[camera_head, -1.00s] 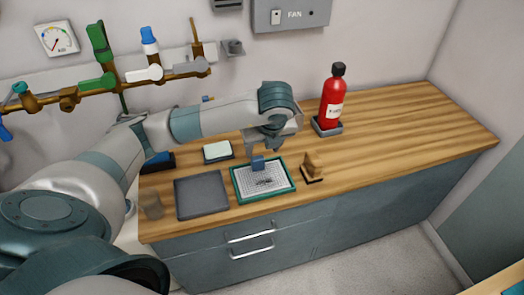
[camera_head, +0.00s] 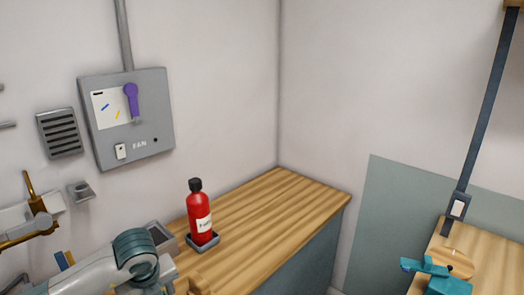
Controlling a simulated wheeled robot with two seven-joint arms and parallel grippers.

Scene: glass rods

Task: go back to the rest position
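My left arm reaches in from the lower left, and its teal-banded wrist shows near the bottom edge, over the left part of the wooden counter (camera_head: 270,215). The fingers of my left gripper are cut off below the frame, so I cannot see whether they hold anything. My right arm and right gripper do not show.
A red bottle (camera_head: 200,222) stands in a small grey holder (camera_head: 204,242) on the counter, just right of my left wrist. A grey fan box (camera_head: 128,118) hangs on the wall. A teal clamp-like tool (camera_head: 440,275) sits on another wooden bench (camera_head: 495,262) at the right.

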